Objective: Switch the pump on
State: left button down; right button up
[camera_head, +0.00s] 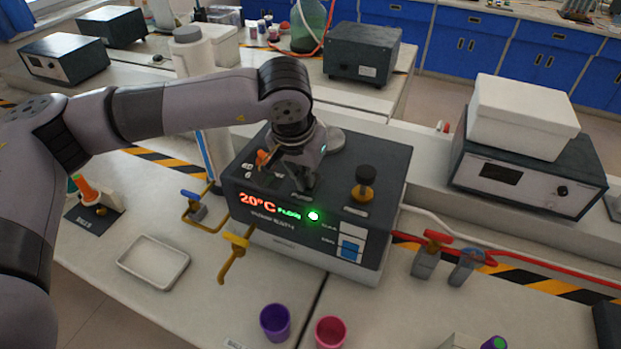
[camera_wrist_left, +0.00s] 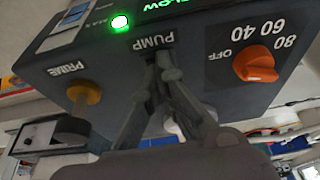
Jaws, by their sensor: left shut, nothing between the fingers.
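The pump unit (camera_head: 290,248) is a dark box on the bench with a lit front display reading 20°C in red (camera_head: 257,202). A green lamp (camera_head: 313,216) glows on its front and also shows in the left wrist view (camera_wrist_left: 120,22). My left gripper (camera_head: 304,190) is at the top of the unit with its fingers together and empty. In the left wrist view the fingertips (camera_wrist_left: 162,58) are right by the PUMP label (camera_wrist_left: 148,42). The pump switch itself is hidden by the fingers; I cannot tell its position or whether they touch it. My right gripper is not in view.
An orange dial (camera_wrist_left: 255,64) marked OFF, 40, 60, 80 and a yellow-and-black PRIME knob (camera_head: 364,187) flank the fingers. Yellow-handled (camera_head: 235,243) and blue-handled (camera_head: 192,196) valves stand at the unit's left. Purple (camera_head: 275,322) and pink (camera_head: 330,332) cups stand in front.

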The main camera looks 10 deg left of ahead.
pick_arm(q)
jog(key=shift+r+p, duration=1.35)
jog(key=shift+r, duration=2.15)
